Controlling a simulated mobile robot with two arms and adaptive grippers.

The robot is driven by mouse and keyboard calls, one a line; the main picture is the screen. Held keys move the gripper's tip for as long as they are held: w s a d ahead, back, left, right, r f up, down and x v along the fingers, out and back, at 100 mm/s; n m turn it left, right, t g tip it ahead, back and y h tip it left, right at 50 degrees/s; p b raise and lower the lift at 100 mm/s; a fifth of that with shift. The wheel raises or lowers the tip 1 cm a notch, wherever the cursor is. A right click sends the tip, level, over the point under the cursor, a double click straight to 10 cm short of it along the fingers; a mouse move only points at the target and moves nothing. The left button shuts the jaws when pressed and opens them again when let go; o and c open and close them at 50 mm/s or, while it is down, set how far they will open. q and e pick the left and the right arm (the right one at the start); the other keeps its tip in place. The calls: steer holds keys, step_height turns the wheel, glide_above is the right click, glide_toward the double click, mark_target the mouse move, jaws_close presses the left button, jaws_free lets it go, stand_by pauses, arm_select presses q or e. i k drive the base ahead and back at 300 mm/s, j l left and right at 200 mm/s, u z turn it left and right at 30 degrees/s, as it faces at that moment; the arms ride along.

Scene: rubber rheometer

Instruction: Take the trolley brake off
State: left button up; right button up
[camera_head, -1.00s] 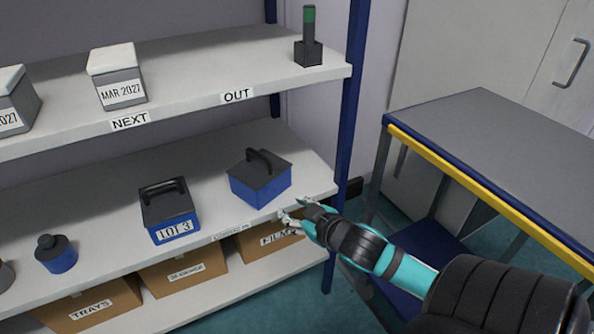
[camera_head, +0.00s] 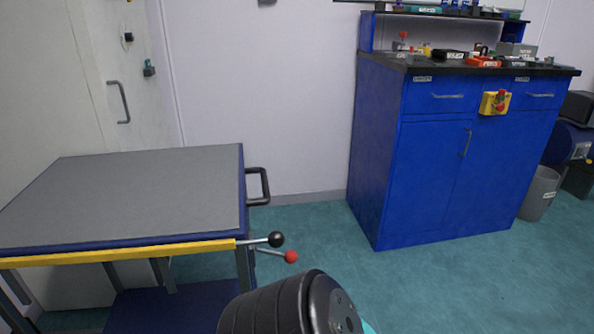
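The trolley (camera_head: 140,195) stands at the left, with a grey top, a blue frame and a yellow front edge. A black push handle (camera_head: 262,187) is on its right side. Two levers stick out to the right from its near right corner: one with a black ball knob (camera_head: 276,239), and below it one with a red ball knob (camera_head: 291,257). Which of them is the brake cannot be read here. A dark section of my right arm is at the bottom middle, just below the red knob. Neither gripper shows.
A blue cabinet (camera_head: 430,150) with a dark worktop stands at the back right, with a yellow box with a red button (camera_head: 495,102) on its front. A grey bin (camera_head: 540,192) is beside it. The green floor between trolley and cabinet is clear.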

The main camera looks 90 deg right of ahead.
mark_target(291, 257)
steer(key=k+z, duration=0.2)
steer(key=z, duration=2.25)
steer(key=l+z, duration=0.2)
steer(key=i, duration=0.05)
